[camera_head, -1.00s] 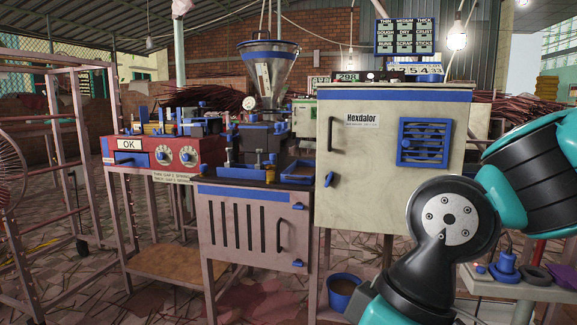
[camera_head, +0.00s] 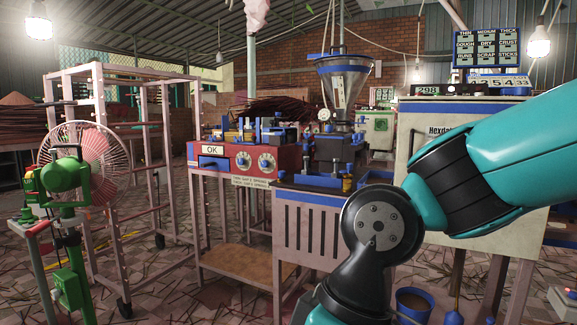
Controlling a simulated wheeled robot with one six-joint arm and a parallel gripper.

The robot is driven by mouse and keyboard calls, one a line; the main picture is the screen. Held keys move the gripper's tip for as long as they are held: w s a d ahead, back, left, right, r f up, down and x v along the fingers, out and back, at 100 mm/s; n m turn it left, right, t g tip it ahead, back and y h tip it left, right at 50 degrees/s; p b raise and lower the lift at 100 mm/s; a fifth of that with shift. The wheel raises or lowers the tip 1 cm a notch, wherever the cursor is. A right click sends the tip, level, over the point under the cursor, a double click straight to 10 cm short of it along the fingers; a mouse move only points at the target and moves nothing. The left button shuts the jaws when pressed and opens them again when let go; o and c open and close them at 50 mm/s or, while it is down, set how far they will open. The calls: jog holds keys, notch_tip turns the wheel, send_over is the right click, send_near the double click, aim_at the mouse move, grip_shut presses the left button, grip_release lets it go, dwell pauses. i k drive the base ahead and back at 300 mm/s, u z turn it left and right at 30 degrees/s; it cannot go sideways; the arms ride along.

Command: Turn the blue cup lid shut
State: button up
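I cannot pick out the blue cup lid with certainty in the head view. Several small blue parts show on and around the extruder machine (camera_head: 345,80) with its steel hopper, but they are too small to tell apart. My arm crosses the right side of the picture and hides part of the machines behind it. My gripper is outside the picture, so its fingers and anything between them are hidden.
A red control box (camera_head: 250,160) with an OK sign stands on a rack left of the extruder. A green fan (camera_head: 65,175) and a pinkish metal rack (camera_head: 100,80) stand at left. A blue bucket (camera_head: 412,303) is on the floor.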

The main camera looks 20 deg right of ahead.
aim_at(349, 167)
jog(key=u, duration=0.5)
jog(key=i, duration=1.4)
jog(key=z, duration=0.75)
jog(key=i, duration=0.55)
jog(key=z, duration=0.45)
